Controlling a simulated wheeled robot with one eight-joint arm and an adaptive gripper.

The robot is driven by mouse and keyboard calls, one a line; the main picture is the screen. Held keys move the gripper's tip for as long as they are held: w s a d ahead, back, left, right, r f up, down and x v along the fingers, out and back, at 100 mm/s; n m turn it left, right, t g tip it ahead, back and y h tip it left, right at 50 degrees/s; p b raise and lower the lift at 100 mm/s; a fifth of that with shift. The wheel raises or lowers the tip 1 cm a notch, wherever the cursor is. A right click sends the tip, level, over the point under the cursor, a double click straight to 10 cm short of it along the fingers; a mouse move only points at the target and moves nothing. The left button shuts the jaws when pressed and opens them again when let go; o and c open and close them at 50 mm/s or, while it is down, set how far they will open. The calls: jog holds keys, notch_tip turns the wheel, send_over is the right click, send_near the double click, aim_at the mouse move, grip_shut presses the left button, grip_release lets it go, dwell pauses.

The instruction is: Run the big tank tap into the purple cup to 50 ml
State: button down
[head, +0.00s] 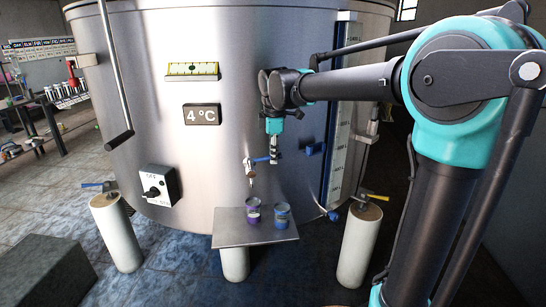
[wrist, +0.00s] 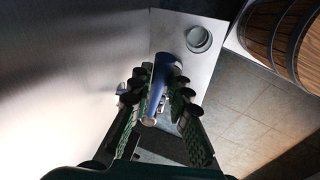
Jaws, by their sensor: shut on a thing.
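The big steel tank (head: 225,110) fills the middle of the head view. Its tap (head: 249,165) has a blue lever (head: 262,159), with the spout pointing down. My gripper (head: 273,150) is at the lever; in the wrist view its fingers (wrist: 157,100) are shut around the blue lever (wrist: 168,72). The purple cup (head: 253,211) stands upright on the metal shelf (head: 228,236), below the spout. A blue cup (head: 282,215) stands just right of it. I cannot make out a stream or the cup's level.
One cup (wrist: 198,39) shows on the shelf in the wrist view; which one is unclear. A wooden barrel (wrist: 288,40) is at that view's upper right. White posts (head: 118,232) with small valves flank the shelf. A switch box (head: 158,185) is on the tank.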

jog(key=shift+w+a+n, duration=0.1)
jog(key=shift+w+n, duration=0.4)
jog(key=shift+n, duration=0.2)
jog(key=c, duration=1.4)
grip_release()
jog(key=r, duration=0.4)
jog(key=s+r, duration=0.1)
jog(key=r, duration=0.3)
jog(key=s+r, duration=0.1)
jog(key=r, duration=0.2)
jog(key=shift+s+d+r, duration=0.1)
jog(key=shift+d+r, duration=0.2)
jog(key=shift+r, duration=0.1)
